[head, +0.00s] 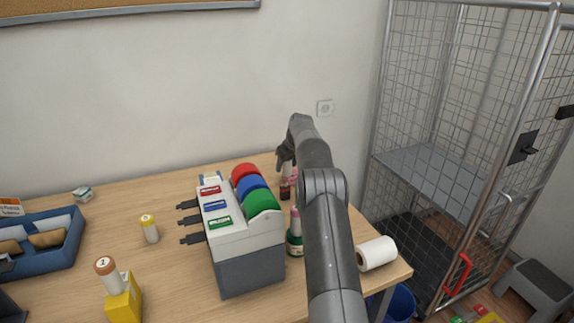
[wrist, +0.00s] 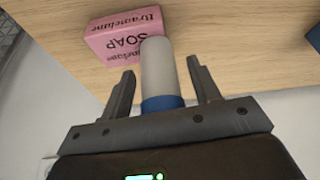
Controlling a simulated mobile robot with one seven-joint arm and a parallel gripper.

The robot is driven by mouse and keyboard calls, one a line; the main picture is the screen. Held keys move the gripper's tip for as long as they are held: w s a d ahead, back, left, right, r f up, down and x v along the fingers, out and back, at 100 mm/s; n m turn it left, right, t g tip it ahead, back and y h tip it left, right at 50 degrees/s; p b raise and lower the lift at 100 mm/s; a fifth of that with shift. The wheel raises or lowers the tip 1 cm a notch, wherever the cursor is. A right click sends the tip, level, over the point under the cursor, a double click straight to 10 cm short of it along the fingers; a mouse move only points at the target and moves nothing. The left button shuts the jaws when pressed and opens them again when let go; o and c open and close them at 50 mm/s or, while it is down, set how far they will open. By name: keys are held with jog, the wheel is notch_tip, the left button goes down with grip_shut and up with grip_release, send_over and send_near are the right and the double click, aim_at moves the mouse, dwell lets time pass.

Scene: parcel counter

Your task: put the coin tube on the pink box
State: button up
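The coin tube (wrist: 161,68), pale grey with a blue end, shows in the wrist view between the two fingers of my gripper (wrist: 161,82). Its blue end is nearest the palm, and a narrow gap shows on each side of it, so the fingers look open around it. The pink box (wrist: 112,38), printed SOAP, lies just beyond, and the tube's far end overlaps its right part in the picture. I cannot tell whether tube and box touch. In the head view my gripper (head: 283,160) is at the table's back, where my arm hides much.
A grey dispenser (head: 250,265) with red, blue and green rolls stands left of my arm. A green bottle (head: 295,243) and a white roll (head: 376,253) are close to my arm. A wire cage (head: 450,140) stands right.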

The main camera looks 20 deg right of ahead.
jog(key=v, duration=1.2)
jog(key=s+a+r+m, duration=0.1)
jog(key=s+a+r, duration=0.75)
jog(key=s, duration=0.25)
jog(key=s+a+r, duration=0.7)
jog(key=s+a, duration=0.2)
jog(key=s, duration=0.3)
jog(key=s+a+f, duration=0.2)
jog(key=s+f, duration=0.1)
jog(key=s, duration=0.7)
jog(key=s+a+f+m+t, duration=0.1)
jog(key=s+a+f, duration=0.2)
jog(key=s, duration=0.7)
jog(key=s+a+f+h, duration=0.1)
jog(key=s+f, duration=0.4)
jog(key=s, duration=0.5)
jog(key=shift+s+a+m, duration=0.3)
jog(key=shift+s+a, duration=0.1)
jog(key=shift+a, duration=0.3)
